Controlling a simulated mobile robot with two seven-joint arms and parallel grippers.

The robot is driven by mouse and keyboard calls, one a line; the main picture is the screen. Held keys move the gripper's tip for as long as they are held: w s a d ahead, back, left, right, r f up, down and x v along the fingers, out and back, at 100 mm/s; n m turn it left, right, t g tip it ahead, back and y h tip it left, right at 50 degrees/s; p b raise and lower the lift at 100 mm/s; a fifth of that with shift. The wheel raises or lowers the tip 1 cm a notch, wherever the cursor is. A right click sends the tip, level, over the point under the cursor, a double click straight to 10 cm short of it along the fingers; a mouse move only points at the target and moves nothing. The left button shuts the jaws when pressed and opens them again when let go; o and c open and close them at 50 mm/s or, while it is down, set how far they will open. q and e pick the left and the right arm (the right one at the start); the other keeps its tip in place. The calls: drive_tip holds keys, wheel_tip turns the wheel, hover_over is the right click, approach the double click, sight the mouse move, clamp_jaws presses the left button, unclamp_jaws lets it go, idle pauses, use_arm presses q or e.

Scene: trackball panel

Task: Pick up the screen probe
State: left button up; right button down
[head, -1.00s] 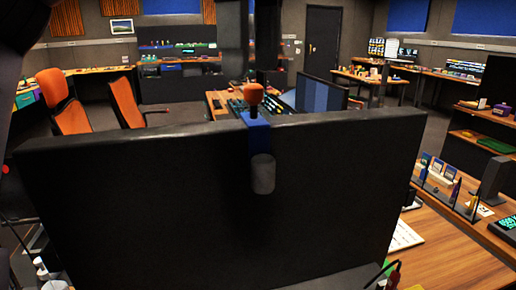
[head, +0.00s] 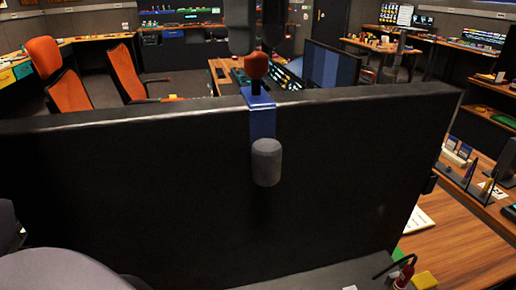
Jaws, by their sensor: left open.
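The screen probe hangs over the top edge of a large black monitor (head: 130,180) seen from behind. I take it to be the grey rounded cylinder (head: 267,162) on a blue strap (head: 262,122), with an orange knob (head: 256,66) standing on a dark stem at the top. My left gripper (head: 258,46) comes down from the top of the view, its two dark fingers apart and nothing between them. The fingertips are close above the orange knob; I cannot tell whether they touch it. My right gripper is not in view.
The monitor's wide back fills the middle. Behind it are a wooden desk with a blue-striped screen (head: 340,72) and orange chairs (head: 130,72). A red bottle-like item (head: 404,276) and a yellow block (head: 425,281) sit at lower right on a wooden desk (head: 455,240).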

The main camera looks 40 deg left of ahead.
sight(258, 53)
use_arm(q)
drive_tip(key=shift+f, duration=2.45)
clamp_jaws()
